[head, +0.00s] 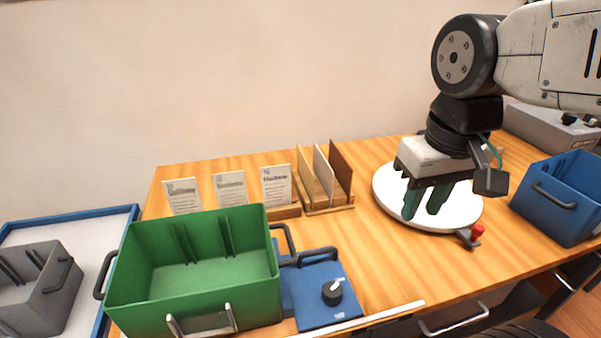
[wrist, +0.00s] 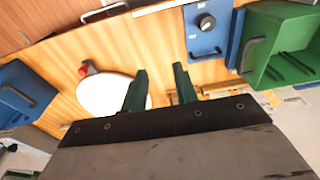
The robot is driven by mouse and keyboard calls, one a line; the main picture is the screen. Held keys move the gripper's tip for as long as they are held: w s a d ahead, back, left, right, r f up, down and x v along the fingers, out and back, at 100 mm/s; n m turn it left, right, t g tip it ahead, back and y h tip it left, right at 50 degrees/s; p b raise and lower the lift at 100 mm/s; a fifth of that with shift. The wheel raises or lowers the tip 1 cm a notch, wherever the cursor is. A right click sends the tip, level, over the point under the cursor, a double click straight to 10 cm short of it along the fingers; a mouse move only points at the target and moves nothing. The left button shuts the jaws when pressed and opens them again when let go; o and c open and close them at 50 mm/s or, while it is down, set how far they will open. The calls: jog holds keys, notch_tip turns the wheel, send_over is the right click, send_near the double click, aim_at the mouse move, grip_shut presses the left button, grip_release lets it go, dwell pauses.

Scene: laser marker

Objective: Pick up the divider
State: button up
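A wooden rack (head: 328,208) stands at the back middle of the table in the head view. It holds upright thin panels: a tan one (head: 308,180), a white one (head: 324,175) and a dark brown one (head: 341,170). Divider-like ribs (head: 187,243) also show inside the green crate (head: 240,300). I cannot tell which of these is the divider. My gripper (head: 424,212) is open and empty above the white round turntable (head: 385,190), right of the rack. In the wrist view my gripper (wrist: 158,70) shows two green fingers apart, with nothing between them.
Three printed cards (head: 230,188) stand left of the rack. A blue box with a knob (head: 318,300) sits at the front. A red knob (head: 477,231) sticks out by the turntable. A blue bin (head: 545,218) stands right. A grey bin (head: 55,305) is at far left.

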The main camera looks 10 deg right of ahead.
jog(key=w+r, duration=0.1)
jog(key=w, duration=1.2)
jog(key=g, duration=0.1)
send_over(322, 169)
notch_tip(322, 169, down, 10)
jog(key=f, duration=0.8)
jog(key=shift+w+d, duration=0.1)
jog(key=shift+w, duration=0.1)
grip_shut()
